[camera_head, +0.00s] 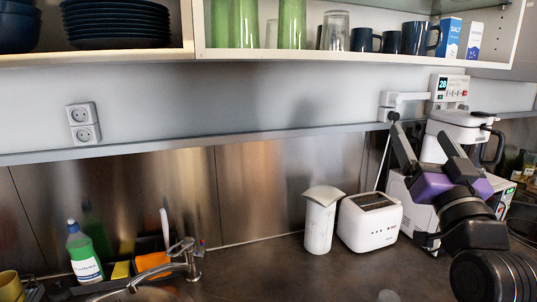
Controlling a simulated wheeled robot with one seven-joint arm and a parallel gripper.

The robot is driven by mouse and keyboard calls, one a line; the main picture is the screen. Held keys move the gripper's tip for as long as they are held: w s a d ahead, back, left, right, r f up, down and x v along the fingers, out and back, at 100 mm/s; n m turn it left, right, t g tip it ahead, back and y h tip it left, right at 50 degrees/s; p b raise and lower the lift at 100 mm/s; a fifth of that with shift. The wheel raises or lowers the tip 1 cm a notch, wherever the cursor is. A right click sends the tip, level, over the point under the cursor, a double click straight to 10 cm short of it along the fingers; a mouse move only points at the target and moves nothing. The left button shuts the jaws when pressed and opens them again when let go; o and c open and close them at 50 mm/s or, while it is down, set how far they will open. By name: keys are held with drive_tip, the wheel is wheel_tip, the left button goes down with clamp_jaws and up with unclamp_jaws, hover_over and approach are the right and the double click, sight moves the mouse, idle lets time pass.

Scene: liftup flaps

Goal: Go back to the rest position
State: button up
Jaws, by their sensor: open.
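My gripper (428,146) is at the right of the head view, with its two dark fingers spread apart and pointing up and to the left. It is open, with nothing between the fingers. Its purple and black body and my arm come up from the lower right corner. The fingers are in front of the white appliances at the right and hide part of them.
An open wall cabinet (300,56) holds plates, green glasses and mugs. A white toaster (370,222) and a white canister (320,222) stand left of my arm. A tap (180,262) and green bottle (84,255) are at the left. The middle counter (255,275) is clear.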

drive_tip(key=s+a+f+g+b, duration=0.1)
drive_tip(key=s+a+f, duration=0.1)
drive_tip(key=s+f, duration=0.85)
drive_tip(key=s+a+f, duration=0.2)
drive_tip(key=s+f, duration=0.5)
drive_tip(key=f, duration=0.6)
drive_tip(key=s+a+f+g, duration=0.1)
drive_tip(key=s+f+g, duration=0.1)
drive_tip(key=s+f, duration=0.3)
drive_tip(key=s+a+f+n+g+y+b, duration=0.1)
drive_tip(key=s+f, duration=0.5)
drive_tip(key=s, duration=0.8)
drive_tip(key=s+a+f+n+g, duration=0.1)
drive_tip(key=s+f+g, duration=0.3)
drive_tip(key=s, duration=0.5)
wheel_tip(320, 180, down, 2)
drive_tip(key=shift+s+a+y, duration=0.3)
drive_tip(key=shift+a, duration=0.2)
